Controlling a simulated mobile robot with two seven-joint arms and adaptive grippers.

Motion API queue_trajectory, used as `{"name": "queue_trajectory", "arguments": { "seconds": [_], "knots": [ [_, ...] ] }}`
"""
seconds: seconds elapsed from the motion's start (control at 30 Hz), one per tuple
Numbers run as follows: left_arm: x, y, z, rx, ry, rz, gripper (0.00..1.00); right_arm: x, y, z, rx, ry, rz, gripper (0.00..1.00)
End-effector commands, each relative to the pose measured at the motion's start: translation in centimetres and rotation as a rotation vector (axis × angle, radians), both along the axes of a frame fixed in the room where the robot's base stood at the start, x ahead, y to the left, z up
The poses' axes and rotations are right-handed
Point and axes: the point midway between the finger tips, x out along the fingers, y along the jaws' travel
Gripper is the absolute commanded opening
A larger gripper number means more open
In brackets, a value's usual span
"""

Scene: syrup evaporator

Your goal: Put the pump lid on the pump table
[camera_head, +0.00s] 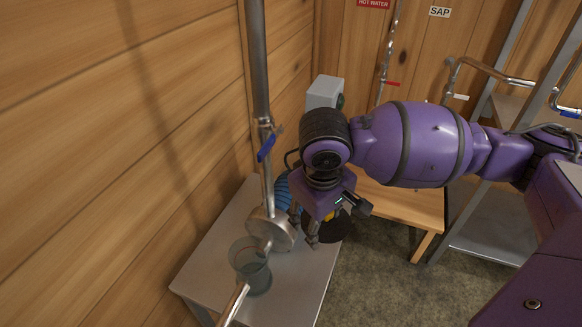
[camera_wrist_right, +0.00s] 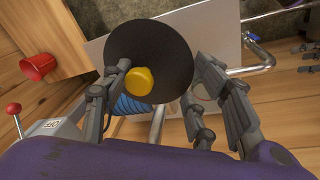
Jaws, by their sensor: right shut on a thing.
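The pump lid shows as a black round disc (camera_wrist_right: 165,45) with a yellow knob (camera_wrist_right: 140,80) in the right wrist view. In the head view the dark disc (camera_head: 325,230) is partly hidden under my right gripper (camera_head: 304,232). My right gripper (camera_wrist_right: 160,95) is shut on the lid, one finger beside the yellow knob; the exact contact is hard to see. The lid is over the right side of the pale grey pump table (camera_head: 219,271). The metal pump (camera_head: 270,228) with its blue motor (camera_head: 282,190) stands on that table. My left gripper is not in view.
A clear vessel (camera_head: 250,268) and a metal pipe (camera_head: 235,303) are at the table's front. A vertical pipe with a blue valve handle (camera_head: 266,147) rises by the wall. A wooden bench (camera_head: 405,203) stands behind. A red cup (camera_wrist_right: 38,65) shows in the wrist view.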

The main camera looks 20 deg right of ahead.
Motion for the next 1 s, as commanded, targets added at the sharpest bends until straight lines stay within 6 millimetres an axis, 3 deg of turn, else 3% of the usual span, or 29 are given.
{"name": "queue_trajectory", "arguments": {
  "seconds": [0.03, 0.4, 1.0],
  "knots": [
    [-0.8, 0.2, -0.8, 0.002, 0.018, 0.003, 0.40, -0.4, -0.3, -1.8, -0.002, 0.016, 0.076, 0.00],
    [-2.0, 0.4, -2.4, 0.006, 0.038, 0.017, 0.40, -0.8, -2.2, -7.2, -0.005, -0.001, 0.684, 0.00],
    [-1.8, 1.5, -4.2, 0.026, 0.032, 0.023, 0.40, -1.4, -6.5, -13.0, 0.000, -0.032, 1.511, 0.00]
  ]
}}
